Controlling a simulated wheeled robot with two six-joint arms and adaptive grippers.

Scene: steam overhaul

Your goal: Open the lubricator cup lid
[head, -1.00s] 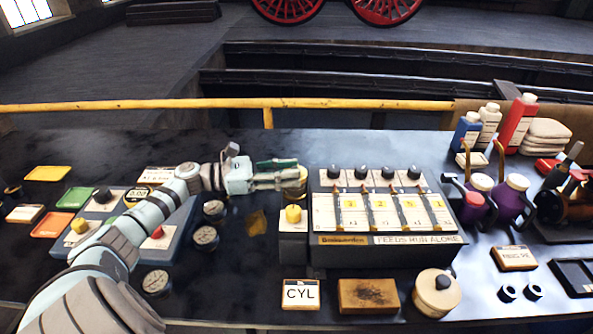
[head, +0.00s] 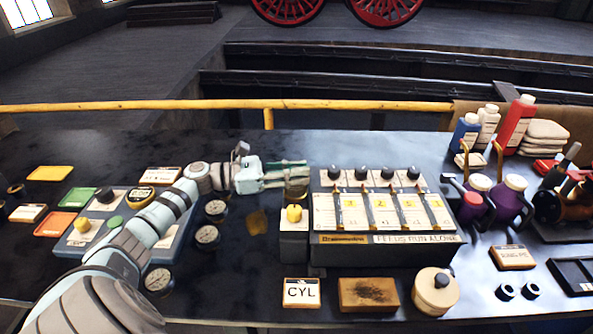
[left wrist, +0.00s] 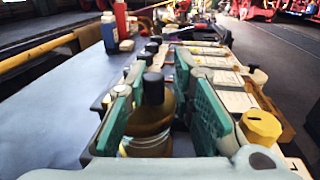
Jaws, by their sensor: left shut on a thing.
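A brass cup (head: 297,190) stands at the left back corner of the lubricator box (head: 384,242). In the left wrist view the rounded brass body (left wrist: 150,128) and a dark knob (left wrist: 153,88) on top sit between my fingers. My left gripper (head: 296,177) reaches in from the left, its green-padded fingers around the brass top and shut on it. In the head view the fingers hide part of the cup. The lid's seam is too small to make out, and I see no open gap. My right gripper is not in view.
A yellow knob (head: 293,213) on a small block stands just in front of my fingers. Black knobs (head: 361,172) line the back of the box. A cream lidded pot (head: 437,291), a brown block (head: 368,296) and a CYL card (head: 301,293) lie in front. Purple cans (head: 512,198) stand right.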

